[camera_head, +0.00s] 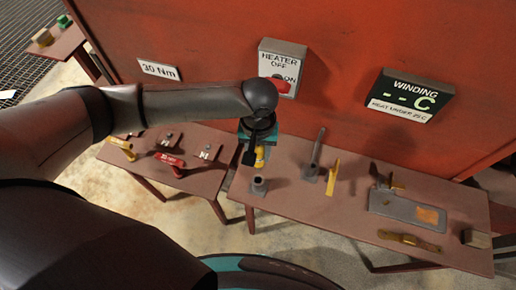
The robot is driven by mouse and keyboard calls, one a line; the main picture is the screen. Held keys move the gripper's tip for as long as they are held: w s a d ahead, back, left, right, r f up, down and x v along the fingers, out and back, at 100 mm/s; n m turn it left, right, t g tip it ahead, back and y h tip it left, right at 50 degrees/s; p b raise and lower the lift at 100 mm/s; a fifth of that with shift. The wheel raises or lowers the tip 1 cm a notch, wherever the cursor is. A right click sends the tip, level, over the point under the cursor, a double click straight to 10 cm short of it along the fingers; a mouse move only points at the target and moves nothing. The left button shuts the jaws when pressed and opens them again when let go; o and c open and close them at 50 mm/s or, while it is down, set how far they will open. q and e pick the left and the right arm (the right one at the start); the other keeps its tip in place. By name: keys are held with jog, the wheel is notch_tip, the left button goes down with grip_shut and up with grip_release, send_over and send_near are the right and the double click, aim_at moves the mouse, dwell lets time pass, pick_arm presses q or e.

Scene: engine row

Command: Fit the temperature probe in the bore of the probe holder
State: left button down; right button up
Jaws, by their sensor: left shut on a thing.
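My left gripper (256,148) reaches over the left end of the long table, pointing down. It is shut on a small yellow piece, seemingly the temperature probe (261,155), which is mostly hidden by the jaws. Just below is a short grey upright socket with a dark round opening on a square foot, seemingly the probe holder (258,186). The yellow piece appears above the opening; I cannot tell whether a tip enters it. My right gripper is not in view.
A tall grey tube (317,150) and a yellow upright piece (333,178) stand to the right on the long table (300,205). Further right are a grey plate (393,206), a brass-coloured bar (408,241) and a block (475,238). A red panel (330,90) rises behind.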

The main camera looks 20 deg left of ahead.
aim_at(258, 163)
pick_arm(q)
jog(key=shift+f+b, duration=1.05)
jog(key=shift+f, duration=1.6)
jog(key=shift+p, duration=0.6)
jog(key=shift+r, duration=0.1)
jog(key=shift+p, duration=0.45)
jog(key=shift+p, duration=0.5)
notch_tip(258, 163, down, 7)
jog(key=b, duration=0.4)
dwell(1.7)
jog(key=shift+c, duration=2.2)
grip_release()
